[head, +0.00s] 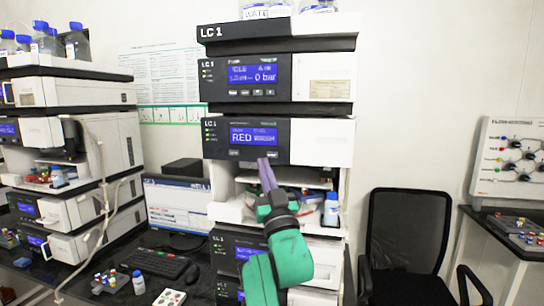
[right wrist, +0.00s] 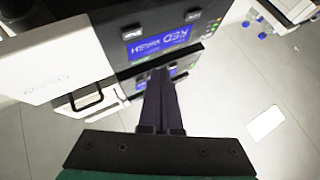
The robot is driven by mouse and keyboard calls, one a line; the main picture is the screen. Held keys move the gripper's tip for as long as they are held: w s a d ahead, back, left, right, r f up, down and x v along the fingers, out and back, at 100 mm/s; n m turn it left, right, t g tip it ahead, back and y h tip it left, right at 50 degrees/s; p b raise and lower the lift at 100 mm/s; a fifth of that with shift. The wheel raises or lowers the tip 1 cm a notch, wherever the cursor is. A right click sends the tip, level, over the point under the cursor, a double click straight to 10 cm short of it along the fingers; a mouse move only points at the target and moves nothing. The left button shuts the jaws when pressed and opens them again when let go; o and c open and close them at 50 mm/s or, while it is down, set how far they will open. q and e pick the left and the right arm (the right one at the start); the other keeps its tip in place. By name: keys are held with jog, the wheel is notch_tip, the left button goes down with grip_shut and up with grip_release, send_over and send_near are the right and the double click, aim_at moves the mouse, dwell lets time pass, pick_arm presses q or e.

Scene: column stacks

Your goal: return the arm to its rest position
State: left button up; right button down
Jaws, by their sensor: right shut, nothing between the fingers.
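My right arm, green with a dark wrist, reaches up from the bottom of the head view. Its gripper (head: 264,164) is shut and empty, with its fingers together. The fingertips overlap the lower edge of the LC 1 module with the blue RED display (head: 254,136); whether they touch it I cannot tell. In the right wrist view the shut fingers (right wrist: 160,76) point at a module with a blue display (right wrist: 158,43), seen upside down. My left gripper is not in view.
The LC 1 stack (head: 328,140) stands directly ahead, with an open bay holding a blue-capped bottle (head: 331,212). Another stack (head: 112,95) stands at left. A monitor (head: 176,204) and keyboard (head: 152,262) lie between. A black chair (head: 408,232) is at right.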

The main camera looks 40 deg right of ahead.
dwell(0.3)
jog(key=w+a+f+n+g+y, duration=0.15)
jog(key=w+f, duration=0.25)
jog(key=f, duration=0.4)
jog(key=w+a+f+n+g+y, duration=0.1)
jog(key=w+a+f+y, duration=0.2)
jog(key=f, duration=0.5)
jog(key=w+a+f+n+g+y, duration=0.1)
jog(key=w+f+n+g+y, duration=0.1)
jog(key=w+f, duration=0.45)
jog(key=s+a+f+n+g+y, duration=0.1)
jog(key=s+a+f+g+y, duration=0.15)
jog(key=f, duration=1.35)
jog(key=s+a+f+g+y, duration=0.1)
jog(key=s+a+f+g, duration=0.2)
jog(key=f, duration=1.3)
jog(key=s+a+f+n+g, duration=0.15)
jog(key=s+f+g, duration=0.55)
jog(key=s+f, duration=1.55)
jog(key=s+f+g, duration=0.2)
jog(key=s+f, duration=0.2)
jog(key=s, duration=0.8)
jog(key=s+f+g, duration=0.3)
jog(key=s+f, duration=0.1)
jog(key=s, duration=0.8)
jog(key=shift+d+f, duration=0.25)
jog(key=shift+d, duration=0.2)
